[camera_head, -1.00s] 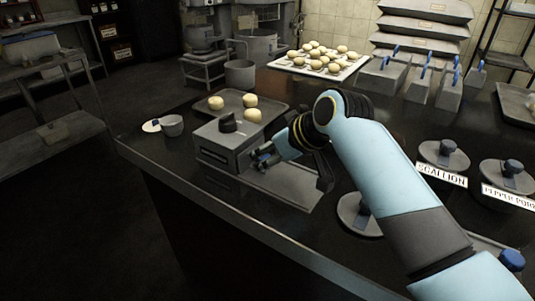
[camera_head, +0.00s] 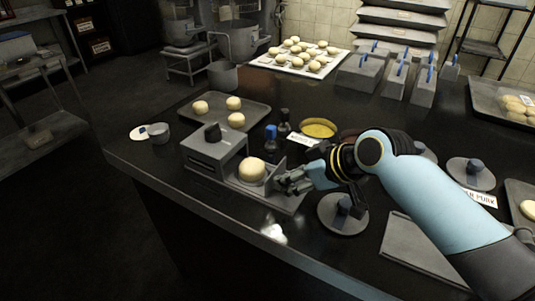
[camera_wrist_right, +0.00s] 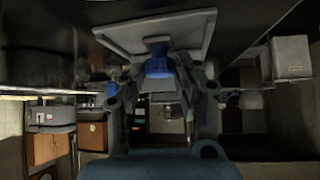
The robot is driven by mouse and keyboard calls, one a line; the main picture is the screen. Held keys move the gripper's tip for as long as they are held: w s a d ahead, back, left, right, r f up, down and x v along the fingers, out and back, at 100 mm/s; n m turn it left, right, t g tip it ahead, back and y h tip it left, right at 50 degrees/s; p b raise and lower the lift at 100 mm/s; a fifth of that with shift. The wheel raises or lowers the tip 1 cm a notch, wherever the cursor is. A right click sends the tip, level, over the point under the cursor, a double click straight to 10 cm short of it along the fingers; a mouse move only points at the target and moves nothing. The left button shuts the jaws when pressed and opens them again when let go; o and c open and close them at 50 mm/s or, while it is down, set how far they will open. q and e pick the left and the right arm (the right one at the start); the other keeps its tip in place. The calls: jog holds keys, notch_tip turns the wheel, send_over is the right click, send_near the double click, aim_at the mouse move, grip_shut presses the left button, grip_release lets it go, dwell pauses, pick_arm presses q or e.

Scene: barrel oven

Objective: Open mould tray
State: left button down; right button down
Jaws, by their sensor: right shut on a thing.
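The mould is a grey box (camera_head: 205,150) with a dark knob on top, at the near left part of the dark counter. Its tray (camera_head: 270,198) stands out to the right of the box, with a pale dough ball (camera_head: 252,169) on it. My right gripper (camera_head: 284,184) is at the tray's right end, shut on the handle there. In the right wrist view the blue handle (camera_wrist_right: 159,62) sits between the two fingers, in front of a grey plate (camera_wrist_right: 196,32). My left gripper is not in view.
A tray with dough balls (camera_head: 257,116) lies behind the mould. A small cup (camera_head: 158,133) stands left of it. Two bottles (camera_head: 271,138) and a yellow bowl (camera_head: 318,129) stand behind the gripper. A round lid (camera_head: 343,212) lies close to its right.

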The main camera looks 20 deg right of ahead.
jog(key=shift+s+d, duration=0.45)
jog(key=shift+s, duration=0.15)
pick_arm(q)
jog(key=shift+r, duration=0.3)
pick_arm(e)
jog(key=c, duration=1.2)
grip_release()
jog(key=v, duration=1.2)
jog(key=shift+w, duration=0.1)
